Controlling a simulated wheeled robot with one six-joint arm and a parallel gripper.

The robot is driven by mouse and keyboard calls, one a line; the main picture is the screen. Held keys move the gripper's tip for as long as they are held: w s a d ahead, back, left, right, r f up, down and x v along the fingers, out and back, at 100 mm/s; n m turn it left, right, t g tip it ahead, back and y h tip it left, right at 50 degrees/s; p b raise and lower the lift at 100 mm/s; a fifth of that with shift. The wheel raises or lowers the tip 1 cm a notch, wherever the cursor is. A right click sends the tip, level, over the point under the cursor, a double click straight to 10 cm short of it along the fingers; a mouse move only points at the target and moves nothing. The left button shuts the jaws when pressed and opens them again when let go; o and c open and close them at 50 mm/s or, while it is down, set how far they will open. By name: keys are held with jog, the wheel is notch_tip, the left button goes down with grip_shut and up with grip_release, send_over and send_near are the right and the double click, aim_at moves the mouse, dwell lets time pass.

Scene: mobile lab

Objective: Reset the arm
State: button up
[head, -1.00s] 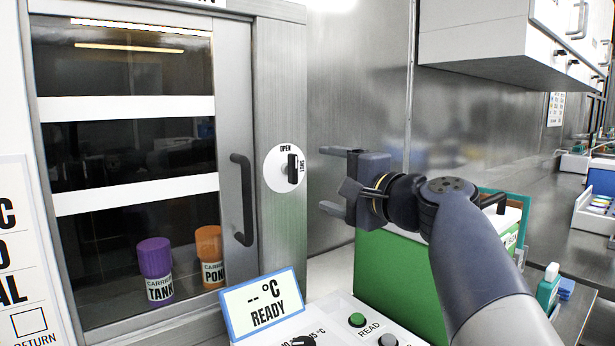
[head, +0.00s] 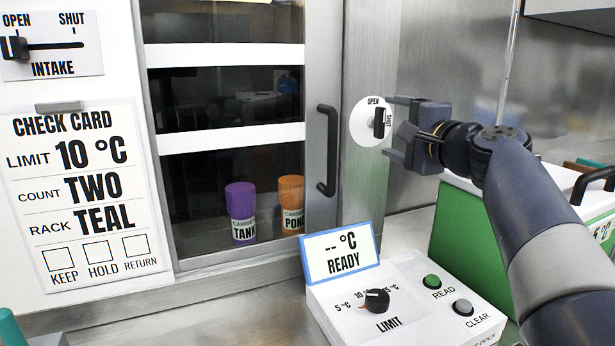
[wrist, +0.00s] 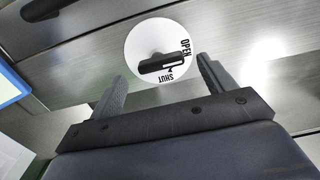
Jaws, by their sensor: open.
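My gripper (head: 398,128) is open and empty, held out to the left in front of the metal cabinet frame. Its fingertips are close to the round white dial (head: 372,121) with a black knob, marked OPEN and SHUT. In the wrist view the dial (wrist: 135,45) lies just beyond and between the two spread fingers (wrist: 165,85). I see no finger closed on the knob. In the wrist view the knob's pointer is at the SHUT side.
Behind the glass door stand a purple TANK container (head: 241,212) and an orange POND container (head: 291,203). A control box (head: 410,310) with a display (head: 341,254) reading "-- °C READY" sits below. A green-sided box (head: 462,222) stands under my arm. A check card (head: 85,195) hangs left.

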aim_at(383, 124)
jog(key=x, duration=0.3)
jog(key=shift+w, duration=0.2)
jog(key=shift+s+r, duration=0.1)
